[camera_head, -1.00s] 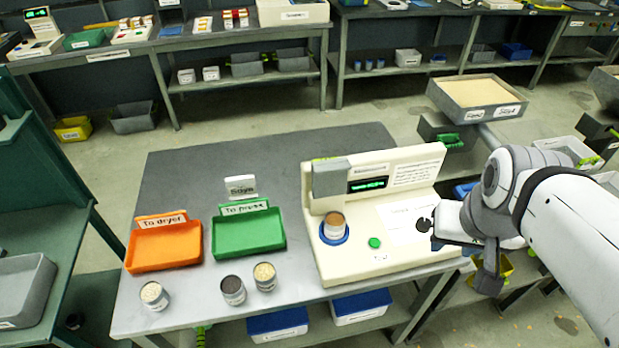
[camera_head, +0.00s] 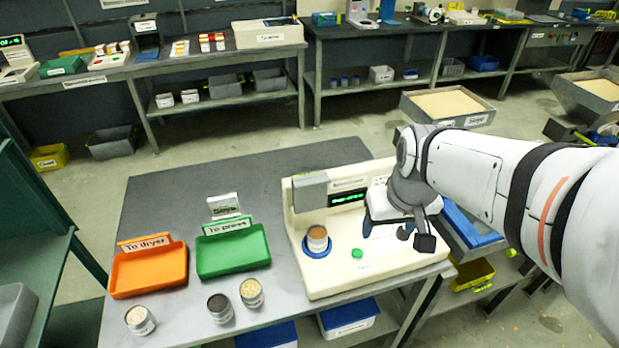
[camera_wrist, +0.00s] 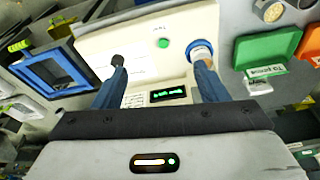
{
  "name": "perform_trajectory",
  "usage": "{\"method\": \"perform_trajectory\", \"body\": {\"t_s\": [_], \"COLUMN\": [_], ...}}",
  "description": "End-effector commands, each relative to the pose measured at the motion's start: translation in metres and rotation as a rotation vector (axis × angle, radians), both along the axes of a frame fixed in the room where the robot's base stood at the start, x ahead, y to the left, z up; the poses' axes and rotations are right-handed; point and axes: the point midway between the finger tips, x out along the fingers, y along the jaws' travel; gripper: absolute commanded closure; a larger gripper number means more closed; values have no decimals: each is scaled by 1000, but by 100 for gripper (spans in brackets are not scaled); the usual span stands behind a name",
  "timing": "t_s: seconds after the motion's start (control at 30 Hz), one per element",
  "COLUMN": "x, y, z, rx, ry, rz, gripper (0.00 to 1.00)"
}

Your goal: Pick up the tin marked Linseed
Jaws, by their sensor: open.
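Several tins are in the head view, and I cannot read which is marked Linseed. Three stand near the table's front edge: a left tin with pale contents (camera_head: 140,320), a middle tin with dark contents (camera_head: 220,308) and a right tin with pale contents (camera_head: 252,293). A tin with brown contents (camera_head: 317,239) stands on a round blue pad (camera_head: 318,252) on the cream machine (camera_head: 380,262). My gripper (camera_wrist: 160,64) is open and empty above the machine, right of that tin in the head view. In the wrist view one finger partly hides the blue pad.
An orange "To dryer" tray (camera_head: 148,272) and a green "To press" tray (camera_head: 233,252) lie behind the front tins. A small sign (camera_head: 223,206) stands behind the green tray. The grey table (camera_head: 165,195) is clear at the back.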

Motion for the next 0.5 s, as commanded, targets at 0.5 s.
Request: {"method": "perform_trajectory", "body": {"t_s": [0.5], "x": [125], "y": [105], "z": [-109], "rx": [-28], "ry": [109], "rz": [332], "gripper": [24]}}
